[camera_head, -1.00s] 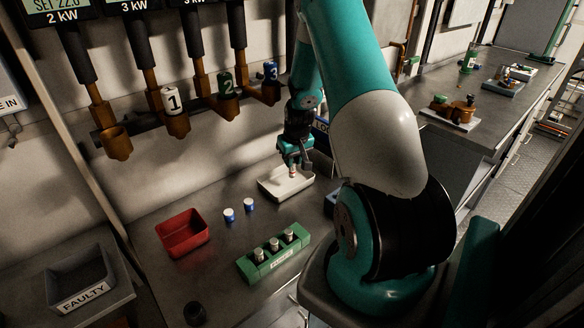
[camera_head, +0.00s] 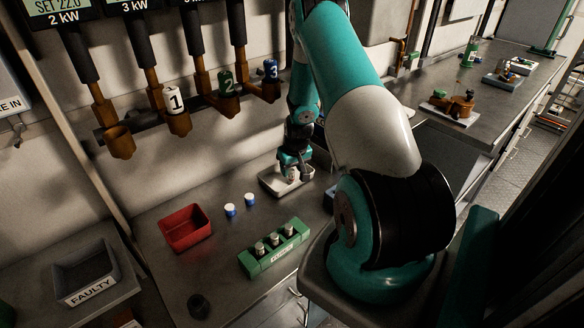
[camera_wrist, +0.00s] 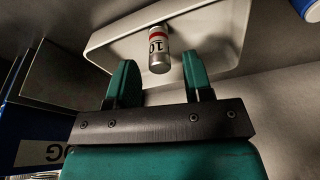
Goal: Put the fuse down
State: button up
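The fuse (camera_wrist: 159,48) is a small silver cylinder with a white label, a red band and a "10" print. In the wrist view it is at the white tray (camera_wrist: 108,40), its near metal end facing the camera. My gripper (camera_wrist: 156,60) has its two green fingers spread either side of the fuse, with a visible gap on each side. In the head view my gripper (camera_head: 293,167) is low over the white tray (camera_head: 271,186), and the fuse (camera_head: 292,175) shows below it, roughly upright. Exact contact between fuse and tray floor is hard to tell.
A green rack (camera_head: 255,266) with several fuses stands in front, two blue-and-white caps (camera_head: 230,210) beside it. A red bin (camera_head: 165,238) is left, a grey FAULTY bin (camera_head: 60,283) further left. Numbered holders hang on the wall behind. A blue box edge (camera_wrist: 45,120) is near my gripper.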

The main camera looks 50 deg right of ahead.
jog(key=b+v, duration=0.2)
jog(key=v, duration=1)
jog(key=shift+b, duration=0.4)
jog(key=shift+r, duration=0.1)
